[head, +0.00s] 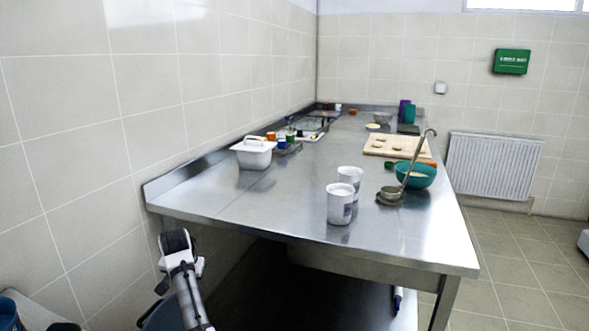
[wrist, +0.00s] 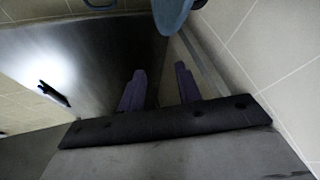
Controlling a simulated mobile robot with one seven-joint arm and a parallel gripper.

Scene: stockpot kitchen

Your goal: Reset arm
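My gripper (wrist: 160,88) shows in the wrist view as two dark purple fingers, spread apart with a clear gap and nothing between them. Beyond the fingers are a dim metal surface and the pale tiled wall. In the head view, part of my arm rises at the lower left, in front of the table's near left corner and below the tabletop; I cannot make out the fingers there.
The steel table (head: 270,205) holds two white cups (head: 340,204), a ladle (head: 390,195), a teal bowl (head: 418,178), a board (head: 400,145) and a white lidded container (head: 253,155). A blue item (wrist: 172,14) is near the wrist view's top.

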